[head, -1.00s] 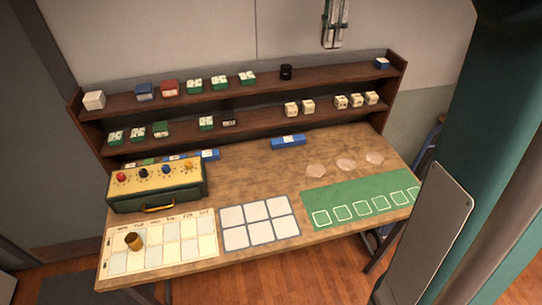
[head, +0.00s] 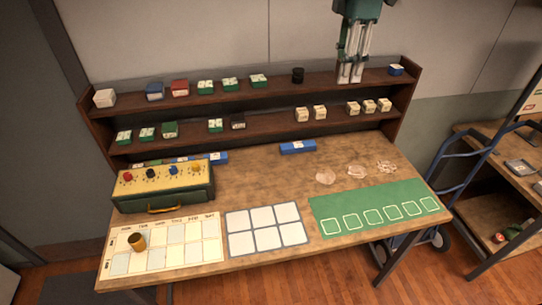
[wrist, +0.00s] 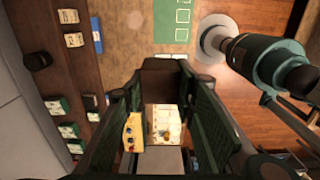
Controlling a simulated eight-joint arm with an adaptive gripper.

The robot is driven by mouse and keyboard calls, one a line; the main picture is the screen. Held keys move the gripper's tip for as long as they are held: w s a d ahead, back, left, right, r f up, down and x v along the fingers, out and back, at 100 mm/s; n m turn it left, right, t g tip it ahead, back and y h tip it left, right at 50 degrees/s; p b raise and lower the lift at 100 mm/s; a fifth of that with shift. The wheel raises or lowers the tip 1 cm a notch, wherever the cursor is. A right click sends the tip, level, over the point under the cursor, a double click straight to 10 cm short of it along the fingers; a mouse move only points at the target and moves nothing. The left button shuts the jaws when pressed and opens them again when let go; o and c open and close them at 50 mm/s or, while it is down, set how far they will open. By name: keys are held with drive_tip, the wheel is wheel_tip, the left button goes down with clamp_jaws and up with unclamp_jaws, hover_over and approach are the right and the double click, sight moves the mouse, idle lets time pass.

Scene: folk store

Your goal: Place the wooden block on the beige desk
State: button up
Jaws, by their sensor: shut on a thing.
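My gripper (head: 352,78) is in front of the shelf's upper right, pointing down, with pale fingers. In the wrist view my gripper (wrist: 163,82) is shut on a dark brown block-like thing, which looks like the wooden block (wrist: 161,76). In the head view I cannot make out the block. The tan-beige desk (head: 265,180) lies below and in front of the gripper, and part of it shows in the wrist view (wrist: 125,35). The block is held above and apart from the desk.
A two-tier shelf (head: 270,129) with small boxes stands along the desk's back. A knobbed console (head: 163,187), a paper chart (head: 190,247), a white grid (head: 265,213) and a green mat (head: 375,204) occupy the desk. The desk's middle is clear. Another table (head: 480,150) stands at right.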

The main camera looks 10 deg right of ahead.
drive_tip(key=s+a+f+b, duration=0.1)
drive_tip(key=s+a+f, duration=0.1)
drive_tip(key=s, duration=0.4)
hover_over(318, 216)
wheel_tip(318, 216, down, 40)
drive_tip(key=shift+s+f, duration=0.1)
drive_tip(key=shift+f, duration=0.8)
drive_tip(key=shift+f+b, duration=0.35)
drive_tip(key=shift+f, duration=2.55)
drive_tip(key=shift+f, duration=0.15)
drive_tip(key=shift+f, duration=1.95)
drive_tip(key=shift+f+b, duration=0.15)
drive_tip(key=shift+b, duration=0.25)
